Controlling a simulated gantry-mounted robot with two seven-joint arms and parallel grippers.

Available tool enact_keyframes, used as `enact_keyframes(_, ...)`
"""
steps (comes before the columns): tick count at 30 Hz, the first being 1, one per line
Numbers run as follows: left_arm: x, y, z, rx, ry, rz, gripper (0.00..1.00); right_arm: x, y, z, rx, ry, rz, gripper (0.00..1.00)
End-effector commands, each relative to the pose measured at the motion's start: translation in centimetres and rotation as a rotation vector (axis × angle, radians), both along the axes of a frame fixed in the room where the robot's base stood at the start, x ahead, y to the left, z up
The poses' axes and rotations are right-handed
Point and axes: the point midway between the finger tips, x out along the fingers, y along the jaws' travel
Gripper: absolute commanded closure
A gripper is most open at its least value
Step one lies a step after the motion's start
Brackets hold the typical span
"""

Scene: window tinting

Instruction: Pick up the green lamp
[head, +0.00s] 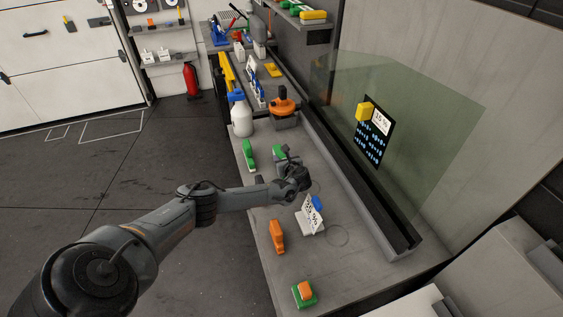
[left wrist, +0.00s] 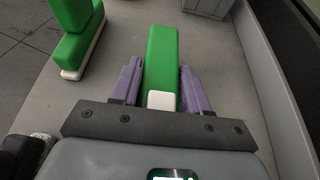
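A green object with a white end (left wrist: 162,65) lies between the two purple fingers of my left gripper (left wrist: 161,85) in the left wrist view. The fingers stand on either side of it, with narrow gaps showing, so the gripper looks open around it. In the head view my left gripper (head: 284,169) is low over the bench, and this green object (head: 280,151) is partly hidden by it. A second green object with a white base (left wrist: 82,35) stands to its left; it also shows in the head view (head: 249,155). Which one is the lamp is unclear. My right gripper is out of view.
On the grey bench (head: 257,208) stand a white sign with a blue part (head: 313,215), an orange tool (head: 277,237) and a green-orange block (head: 304,293). Behind are a white spray bottle (head: 241,117) and an orange-topped container (head: 284,107). A tinted glass pane (head: 420,120) rises at the right.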

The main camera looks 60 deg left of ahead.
Motion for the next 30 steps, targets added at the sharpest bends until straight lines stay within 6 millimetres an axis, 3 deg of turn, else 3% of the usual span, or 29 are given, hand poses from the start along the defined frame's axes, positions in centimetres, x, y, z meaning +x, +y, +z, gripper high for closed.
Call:
enact_keyframes(1,0.0,0.0,0.0,0.000,0.000,0.000,0.71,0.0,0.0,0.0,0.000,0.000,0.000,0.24)
enact_keyframes(6,0.0,0.0,0.0,0.000,0.000,0.000,0.97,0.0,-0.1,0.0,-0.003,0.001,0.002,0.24)
enact_keyframes(7,0.0,0.0,0.1,0.001,-0.002,0.001,0.98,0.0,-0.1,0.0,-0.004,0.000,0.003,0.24)
enact_keyframes(20,0.0,0.1,1.1,0.001,-0.003,0.001,0.98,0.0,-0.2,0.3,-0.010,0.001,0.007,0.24)
enact_keyframes(27,0.1,0.1,4.6,0.002,-0.005,0.000,0.98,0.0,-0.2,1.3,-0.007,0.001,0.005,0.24)
enact_keyframes(30,0.1,-2.1,5.8,0.001,-0.004,-0.005,0.98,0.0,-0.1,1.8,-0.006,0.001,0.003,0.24)
